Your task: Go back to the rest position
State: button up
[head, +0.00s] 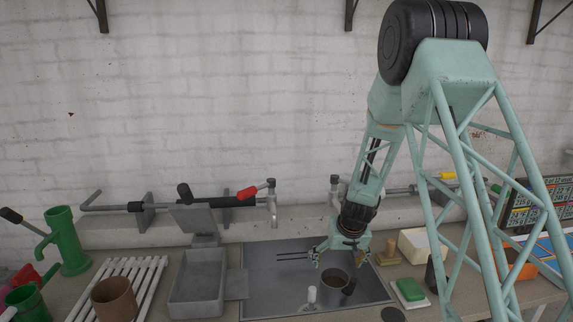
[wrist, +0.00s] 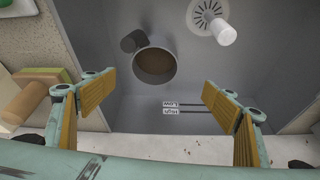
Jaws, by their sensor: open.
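My gripper (head: 340,248) hangs at the end of my arm over the back part of the grey metal sink (head: 264,277). In the wrist view my gripper (wrist: 157,92) is open, with its yellow-padded fingers wide apart and nothing between them. A dark cup or pot (head: 333,285) with a side handle stands in the sink below and in front of the gripper, apart from it. It also shows in the wrist view, where the cup (wrist: 155,66) appears beyond the fingertips.
A white cylinder (head: 311,296) stands in the sink near the drain (wrist: 207,14). Taps (head: 271,200) and pipes run along the wall behind. A white slatted rack (head: 146,286) with a brown pot (head: 114,299) is at left. A green-and-white sponge (head: 410,291) lies right of the sink.

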jog(key=s+a+r, duration=0.1)
jog(key=s+r, duration=1.1)
jog(key=r, duration=0.2)
jog(key=s+r, duration=1.1)
jog(key=r, duration=0.3)
jog(key=s+d+r, duration=0.1)
jog(key=s+r, duration=0.1)
jog(key=s, duration=1)
jog(key=s+d+r+b, duration=0.1)
jog(key=s+r, duration=0.2)
jog(key=s, duration=0.8)
jog(key=s+d+r, duration=0.1)
jog(key=s+r, duration=0.1)
jog(key=s, duration=1)
jog(key=shift+s+r+g+b, duration=0.3)
jog(key=shift+r+b, duration=0.05)
jog(key=shift+b, duration=0.05)
